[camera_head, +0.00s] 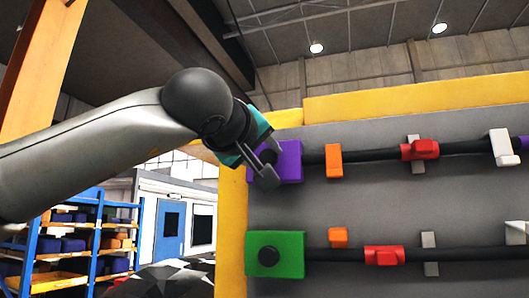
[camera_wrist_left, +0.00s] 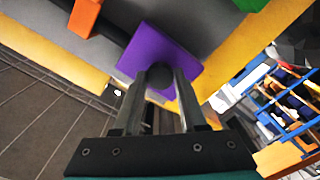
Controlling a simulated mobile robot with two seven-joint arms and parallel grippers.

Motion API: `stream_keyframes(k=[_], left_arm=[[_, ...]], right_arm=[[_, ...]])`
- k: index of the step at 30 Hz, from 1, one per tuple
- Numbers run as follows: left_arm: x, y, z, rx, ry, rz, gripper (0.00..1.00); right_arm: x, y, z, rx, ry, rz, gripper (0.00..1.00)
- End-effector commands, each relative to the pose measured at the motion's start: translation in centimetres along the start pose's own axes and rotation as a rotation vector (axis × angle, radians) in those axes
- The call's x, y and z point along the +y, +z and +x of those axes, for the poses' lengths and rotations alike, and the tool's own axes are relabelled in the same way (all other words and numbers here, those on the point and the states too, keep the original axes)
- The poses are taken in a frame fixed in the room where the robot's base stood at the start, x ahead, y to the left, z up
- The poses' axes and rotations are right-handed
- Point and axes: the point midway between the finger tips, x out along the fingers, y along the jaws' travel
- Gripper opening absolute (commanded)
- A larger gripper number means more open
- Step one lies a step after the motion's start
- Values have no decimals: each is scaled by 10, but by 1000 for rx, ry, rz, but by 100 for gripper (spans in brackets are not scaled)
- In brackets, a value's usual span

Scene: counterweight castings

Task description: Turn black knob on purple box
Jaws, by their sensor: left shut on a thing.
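The purple box (camera_head: 290,160) is fixed at the left end of the upper black pipe on the grey panel. It also shows in the left wrist view (camera_wrist_left: 152,46). The black knob (camera_wrist_left: 160,76) sits on the front face of the purple box, between my left fingers in the left wrist view. My left gripper (camera_head: 267,172) reaches the box from the left and is shut on the knob. In the left wrist view, my left gripper (camera_wrist_left: 160,85) has a finger on each side of the knob. My right gripper is not in view.
A green box (camera_head: 290,250) with its own black knob is below the purple box. Orange blocks, red valves and a white handle (camera_head: 500,147) line the pipes to the right. A yellow frame (camera_head: 231,230) edges the panel. Blue shelving (camera_head: 95,240) stands at the far left.

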Motion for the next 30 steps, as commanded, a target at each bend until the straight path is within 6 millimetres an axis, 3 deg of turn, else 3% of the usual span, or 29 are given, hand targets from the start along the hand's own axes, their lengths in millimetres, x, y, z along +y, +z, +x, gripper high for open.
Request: stream_keyframes(k=[20, 21, 28, 30], left_arm=[[-1, 2, 0, -4, -3, 66, 0], [-1, 2, 0, -4, -3, 65, 45], [-1, 1, 0, -2, -2, 63, 71], [-1, 1, 0, -2, -2, 63, 72]], right_arm=[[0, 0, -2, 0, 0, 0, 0], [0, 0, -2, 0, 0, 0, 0], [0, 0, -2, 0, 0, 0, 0], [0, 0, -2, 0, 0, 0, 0]])
